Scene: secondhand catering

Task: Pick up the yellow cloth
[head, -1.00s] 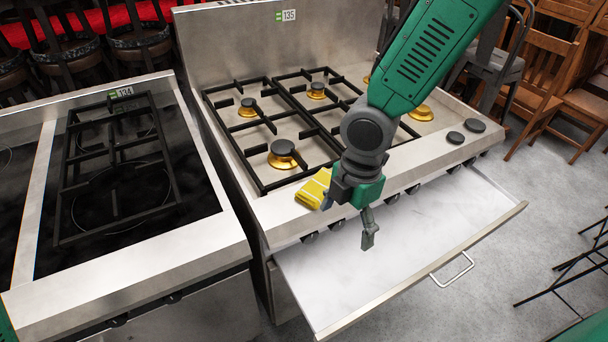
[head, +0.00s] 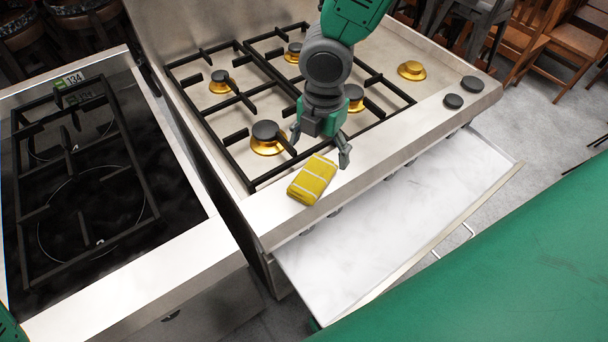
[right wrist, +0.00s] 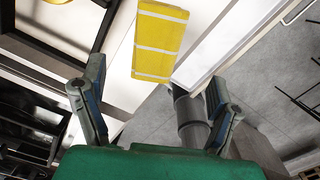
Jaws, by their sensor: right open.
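The yellow cloth (head: 312,180) is a folded pad with pale stripes. It lies on the front ledge of the gas stove (head: 270,225), near the stove's left front corner. In the right wrist view the cloth (right wrist: 160,42) shows at the top, ahead of and between the fingers. My right gripper (head: 319,146) is open and empty, just behind the cloth in the head view, with its fingers spread over the ledge and burner grate. I see no contact with the cloth. The right wrist view shows both fingers (right wrist: 155,110) wide apart. My left gripper is not in view.
The black burner grates (head: 262,90) and brass burners stand right behind the cloth. An open drawer (head: 400,210) sticks out below the ledge. A second cooker (head: 95,190) with a dark top stands to the left. A green surface (head: 510,270) fills the lower right.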

